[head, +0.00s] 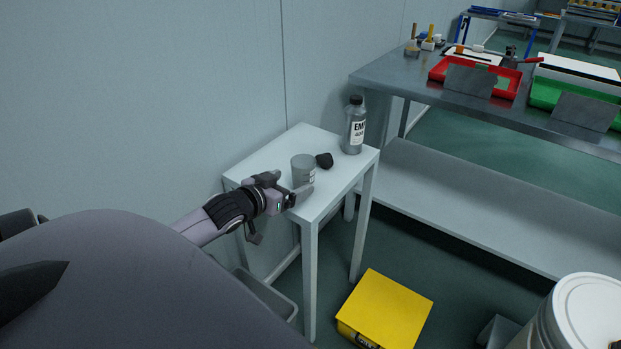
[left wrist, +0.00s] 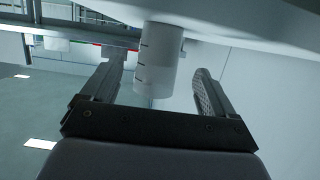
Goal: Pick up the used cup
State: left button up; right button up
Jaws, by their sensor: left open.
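The used cup (head: 303,168) is a grey cup with dark marks on its side, upright on a small white table (head: 275,155). My left gripper (head: 297,190) is open at the cup's near side, low by the table top. In the left wrist view, which looks upside down, the cup (left wrist: 158,60) sits between the two spread fingers of my left gripper (left wrist: 157,82). A gap shows on both sides, so the fingers look apart from it. My right gripper is not in view.
A black cap (head: 325,160) lies right beside the cup. A labelled grey bottle (head: 355,126) stands at the table's back corner. The wall (head: 200,90) is close on the left. A yellow box (head: 385,308) and a white-lidded drum (head: 585,310) stand on the floor.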

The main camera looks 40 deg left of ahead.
aim_at(296, 182)
pick_arm(q)
jog(key=shift+b+x, duration=0.3)
jog(key=shift+x, duration=0.85)
jog(key=x, duration=0.3)
jog(key=shift+d+f+b, duration=0.1)
jog(key=shift+f+b, duration=0.1)
jog(key=shift+b, duration=0.2)
jog(key=shift+w+f, duration=0.15)
jog(key=shift+w, duration=0.35)
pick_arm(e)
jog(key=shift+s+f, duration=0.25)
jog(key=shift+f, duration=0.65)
pick_arm(q)
jog(key=c, duration=1.1)
